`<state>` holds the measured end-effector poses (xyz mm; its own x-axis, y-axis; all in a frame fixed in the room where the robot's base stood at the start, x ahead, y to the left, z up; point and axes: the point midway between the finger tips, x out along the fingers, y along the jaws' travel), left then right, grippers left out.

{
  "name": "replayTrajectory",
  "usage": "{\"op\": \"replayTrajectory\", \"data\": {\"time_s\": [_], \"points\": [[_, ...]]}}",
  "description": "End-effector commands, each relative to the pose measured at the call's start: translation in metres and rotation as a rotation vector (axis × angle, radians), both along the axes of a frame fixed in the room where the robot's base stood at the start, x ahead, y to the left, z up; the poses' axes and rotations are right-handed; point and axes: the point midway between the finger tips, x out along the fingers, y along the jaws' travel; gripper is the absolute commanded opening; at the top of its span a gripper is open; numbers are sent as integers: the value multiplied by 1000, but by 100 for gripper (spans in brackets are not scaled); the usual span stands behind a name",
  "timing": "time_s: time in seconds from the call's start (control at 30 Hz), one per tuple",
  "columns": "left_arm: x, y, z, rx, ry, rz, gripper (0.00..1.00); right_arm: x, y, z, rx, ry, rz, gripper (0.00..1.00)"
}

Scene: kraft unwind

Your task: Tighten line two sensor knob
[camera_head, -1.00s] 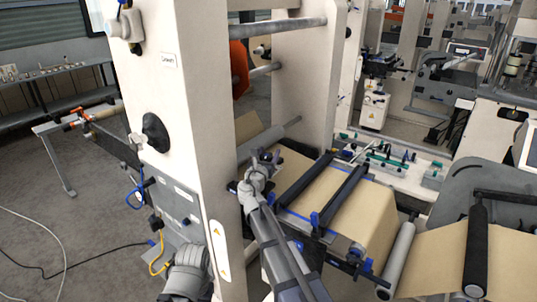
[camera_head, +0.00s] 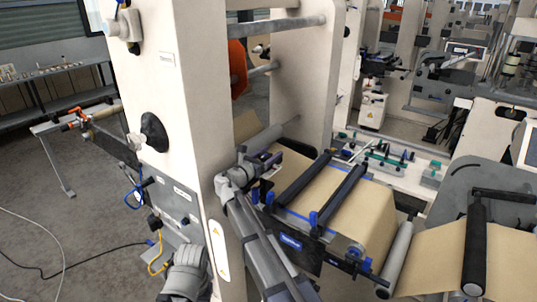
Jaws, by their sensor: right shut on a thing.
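My right gripper (camera_head: 272,160) is at the left end of the web-guide unit, beside the tall cream machine frame. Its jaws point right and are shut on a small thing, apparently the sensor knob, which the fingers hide. The unit has two dark crossbars (camera_head: 340,198) over brown kraft web (camera_head: 355,215). Small blue knobs sit on its near side, one of them at the front bar (camera_head: 313,219). My left gripper is out of view; only a grey link of mine shows at the bottom.
The cream machine frame (camera_head: 185,120) stands close left of my right arm. A grey roller (camera_head: 398,258) and more kraft web (camera_head: 440,262) lie to the right. A bench with green-handled tools (camera_head: 385,155) stands behind. Cables lie on the left floor.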

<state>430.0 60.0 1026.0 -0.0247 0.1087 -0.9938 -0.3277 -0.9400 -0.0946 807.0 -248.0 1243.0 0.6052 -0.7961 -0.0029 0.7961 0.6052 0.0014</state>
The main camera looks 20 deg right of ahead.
Motion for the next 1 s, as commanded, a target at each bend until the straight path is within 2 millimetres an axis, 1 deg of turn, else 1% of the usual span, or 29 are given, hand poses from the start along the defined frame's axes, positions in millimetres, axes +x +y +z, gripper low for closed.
{"op": "replayTrajectory", "data": {"time_s": [0.03,0.4,0.43,0.67,0.7,1.0], "points": [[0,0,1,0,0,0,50,3,0,2,-6,-1,-13,6],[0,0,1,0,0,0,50,0,0,2,-9,-1,-28,6],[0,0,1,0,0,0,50,0,0,2,-9,-1,-27,65],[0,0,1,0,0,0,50,0,0,2,-6,-1,-27,90],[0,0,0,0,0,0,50,0,0,2,-6,-1,-27,92],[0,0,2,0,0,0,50,0,0,3,-4,-1,-27,92]]}}
